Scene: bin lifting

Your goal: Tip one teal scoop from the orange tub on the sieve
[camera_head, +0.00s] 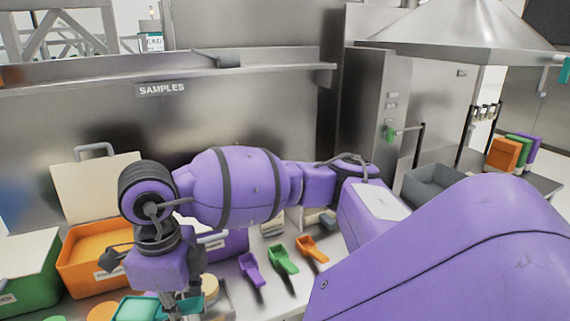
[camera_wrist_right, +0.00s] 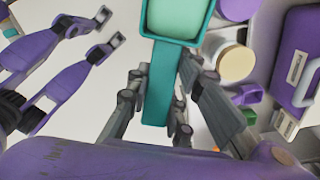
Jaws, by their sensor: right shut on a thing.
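The teal scoop (camera_wrist_right: 157,95) is held by its handle between the fingers of my right gripper (camera_wrist_right: 156,88), which is shut on it. Its bowl, at the top of the wrist view, has a pale green inside; I cannot tell whether that is powder. In the head view my right gripper is low at the left, by the orange tub (camera_head: 84,284), whose pale lid (camera_head: 97,187) stands raised. The tub's inside is partly hidden by my arm. My left gripper (camera_wrist_right: 110,27) shows only in the wrist view, its tips apart and empty. I cannot make out the sieve for certain.
Purple (camera_head: 251,270), green (camera_head: 284,259) and orange (camera_head: 312,250) scoops lie on the bench right of my gripper. A green tub (camera_head: 30,275) stands at far left. A purple tub (camera_wrist_right: 298,60) and a round beige-topped container (camera_wrist_right: 236,64) are close by.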

